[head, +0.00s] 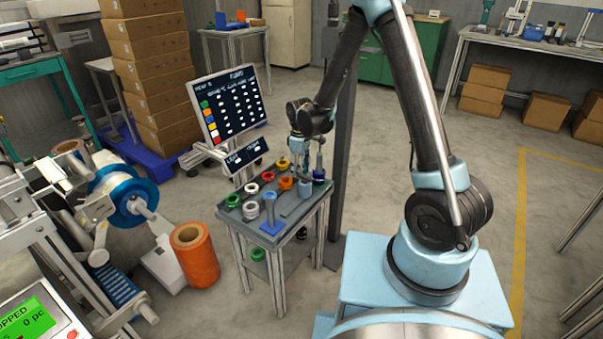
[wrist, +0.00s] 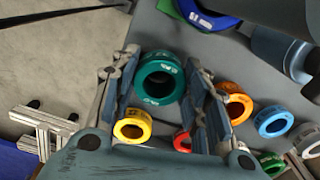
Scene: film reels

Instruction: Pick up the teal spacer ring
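The teal spacer ring (wrist: 142,84) is a thick ring with pale lettering. In the wrist view it lies between the two fingers of my gripper (wrist: 162,75), its hole facing the camera. The fingers stand apart, one on each side of the ring, very close to its edges. I cannot make out clear contact. In the head view my gripper (head: 304,154) is low over the back part of the small grey table (head: 293,223). I cannot pick out the teal ring there.
Around it are a yellow ring (wrist: 119,130), an orange ring (wrist: 247,105), a red ring (wrist: 178,142), a light blue ring (wrist: 286,122) and a dark blue ring (wrist: 187,10). A sign screen (head: 230,104) stands behind the table.

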